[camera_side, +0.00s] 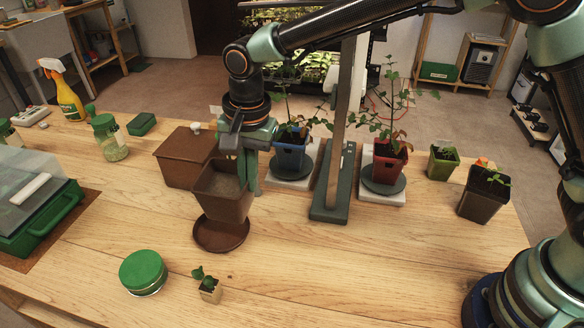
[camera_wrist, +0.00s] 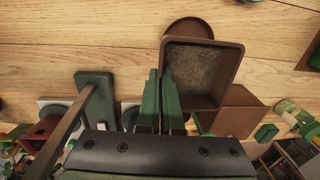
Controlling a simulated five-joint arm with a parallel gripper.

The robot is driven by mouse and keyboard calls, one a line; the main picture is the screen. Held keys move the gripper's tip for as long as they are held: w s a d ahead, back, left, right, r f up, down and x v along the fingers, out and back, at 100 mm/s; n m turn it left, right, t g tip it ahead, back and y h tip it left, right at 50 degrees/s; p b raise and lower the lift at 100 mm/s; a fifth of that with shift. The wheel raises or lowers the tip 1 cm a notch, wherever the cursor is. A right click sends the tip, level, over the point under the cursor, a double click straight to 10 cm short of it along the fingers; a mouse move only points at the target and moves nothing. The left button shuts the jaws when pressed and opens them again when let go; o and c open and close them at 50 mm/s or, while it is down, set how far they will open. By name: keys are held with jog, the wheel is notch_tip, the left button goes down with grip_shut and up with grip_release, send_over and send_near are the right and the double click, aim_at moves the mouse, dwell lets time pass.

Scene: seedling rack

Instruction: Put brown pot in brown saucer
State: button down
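The brown pot (camera_side: 222,200), square and filled with soil, is in the side view, slightly tilted. The round brown saucer (camera_side: 222,244) lies on the table just below it; the pot hides its back part. I cannot tell for sure whether the pot's base touches it. In the wrist view the pot (camera_wrist: 236,62) covers most of the saucer (camera_wrist: 187,25), whose far rim shows. My gripper (camera_side: 243,170) is shut on the pot's side wall at the rim. Its green fingers (camera_wrist: 160,75) are close together with the wall seemingly between them.
A brown lidded box (camera_side: 178,160) stands close behind the pot. A blue pot (camera_side: 290,155), a grey-green stand (camera_side: 328,205) and a red pot (camera_side: 388,165) are to the right. A green-lidded jar (camera_side: 143,272) and a small seedling (camera_side: 209,290) are in front.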

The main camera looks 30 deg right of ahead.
jog(key=shift+f, duration=2.7)
jog(key=shift+f, duration=0.15)
jog(key=shift+f, duration=0.25)
jog(key=c, duration=1.1)
grip_release()
jog(key=r, duration=0.8)
jog(key=d+r, duration=0.1)
jog(key=r, duration=0.3)
jog(key=shift+s+r, duration=0.35)
jog(key=shift+r, duration=0.05)
